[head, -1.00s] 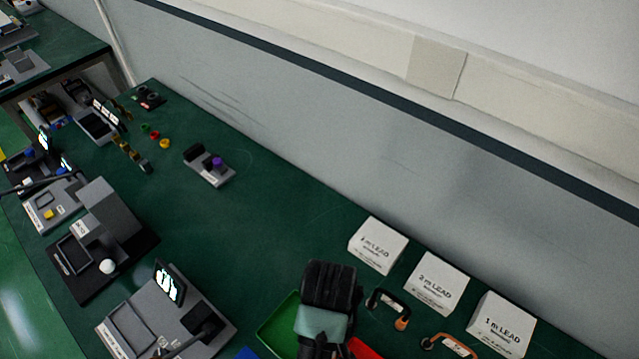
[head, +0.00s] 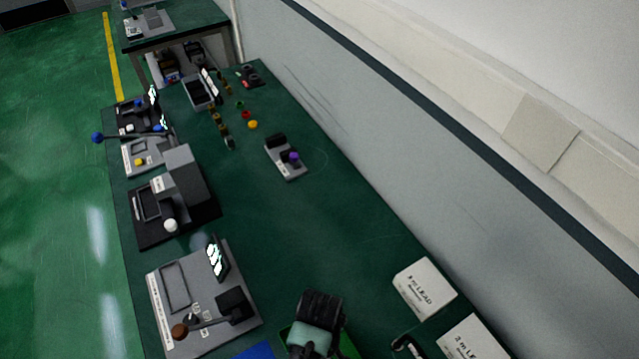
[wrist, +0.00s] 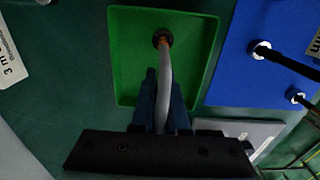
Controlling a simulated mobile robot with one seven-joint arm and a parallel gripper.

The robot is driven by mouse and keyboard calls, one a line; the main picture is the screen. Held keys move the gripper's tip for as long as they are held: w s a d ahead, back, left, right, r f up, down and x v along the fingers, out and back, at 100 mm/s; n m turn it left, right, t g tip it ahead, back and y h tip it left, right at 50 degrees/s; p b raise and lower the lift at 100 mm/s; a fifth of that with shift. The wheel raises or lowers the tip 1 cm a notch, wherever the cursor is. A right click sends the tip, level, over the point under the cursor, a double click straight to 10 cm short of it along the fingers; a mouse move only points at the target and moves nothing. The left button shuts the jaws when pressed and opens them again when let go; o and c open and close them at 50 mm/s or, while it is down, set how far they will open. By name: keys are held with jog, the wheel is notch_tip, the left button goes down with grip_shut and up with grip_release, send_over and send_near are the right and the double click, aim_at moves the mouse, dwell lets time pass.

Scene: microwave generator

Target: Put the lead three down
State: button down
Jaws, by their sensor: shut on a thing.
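My gripper (wrist: 163,78) is shut on a grey lead (wrist: 165,90) in the wrist view. The lead runs away from the fingers to a dark end (wrist: 162,38) with an orange part. That end is over the green tray (wrist: 122,60); I cannot tell whether it touches the floor of the tray. In the head view my gripper (head: 316,325) is over the same green tray (head: 348,345) at the bottom edge, and the lead is hidden.
A blue surface (wrist: 235,75) with black lead ends lies right of the tray. White lead boxes (head: 425,288) stand along the wall. A grey device with a screen (head: 205,300) is left of my gripper.

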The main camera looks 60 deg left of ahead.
jog(key=shift+f, duration=0.3)
jog(key=shift+f, duration=0.15)
jog(key=c, duration=0.9)
grip_release()
notch_tip(320, 180, up, 12)
jog(key=shift+r, duration=0.2)
